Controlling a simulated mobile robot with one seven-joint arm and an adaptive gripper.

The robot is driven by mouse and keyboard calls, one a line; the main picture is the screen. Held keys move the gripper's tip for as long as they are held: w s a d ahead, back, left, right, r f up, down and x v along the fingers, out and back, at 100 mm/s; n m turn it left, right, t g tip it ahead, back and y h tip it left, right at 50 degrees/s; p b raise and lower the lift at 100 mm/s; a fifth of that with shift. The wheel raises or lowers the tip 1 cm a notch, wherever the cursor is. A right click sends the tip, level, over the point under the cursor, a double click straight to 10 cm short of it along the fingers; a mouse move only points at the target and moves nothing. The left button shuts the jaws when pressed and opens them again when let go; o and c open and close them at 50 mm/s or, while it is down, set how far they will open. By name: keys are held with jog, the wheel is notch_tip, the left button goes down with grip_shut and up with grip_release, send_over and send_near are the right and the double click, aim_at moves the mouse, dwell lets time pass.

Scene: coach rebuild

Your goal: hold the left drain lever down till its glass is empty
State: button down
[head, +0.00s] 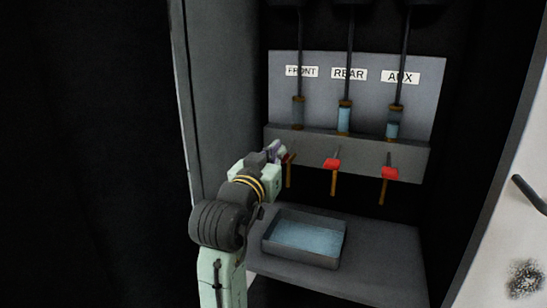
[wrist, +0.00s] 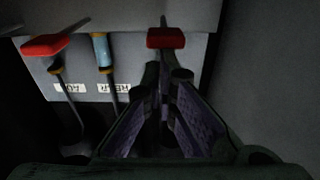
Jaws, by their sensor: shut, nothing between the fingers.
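The left drain lever (head: 291,157), under the FRONT label, is partly hidden behind my gripper in the head view. Its red handle (wrist: 166,38) shows just beyond my fingertips in the wrist view. My gripper (head: 276,150) is shut and empty, right at this lever; I cannot tell whether it touches it or how far the lever is pressed. The fingers also show in the wrist view (wrist: 163,68). The left glass (head: 298,112) looks grey with no clear blue; its level is hard to read.
The REAR glass (head: 344,119) holds blue liquid, and the AUX glass (head: 393,124) holds some. Their red levers, REAR (head: 332,164) and AUX (head: 389,172), stick out to the right. A tray (head: 268,246) of bluish liquid sits below. A cabinet wall (head: 218,100) is close on the left.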

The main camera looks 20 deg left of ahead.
jog(key=s+b, duration=0.2)
jog(key=s, duration=0.8)
jog(key=shift+s+a, duration=0.15)
jog(key=shift+a, duration=0.05)
jog(key=shift+s+f, duration=0.1)
jog(key=shift+f, duration=0.05)
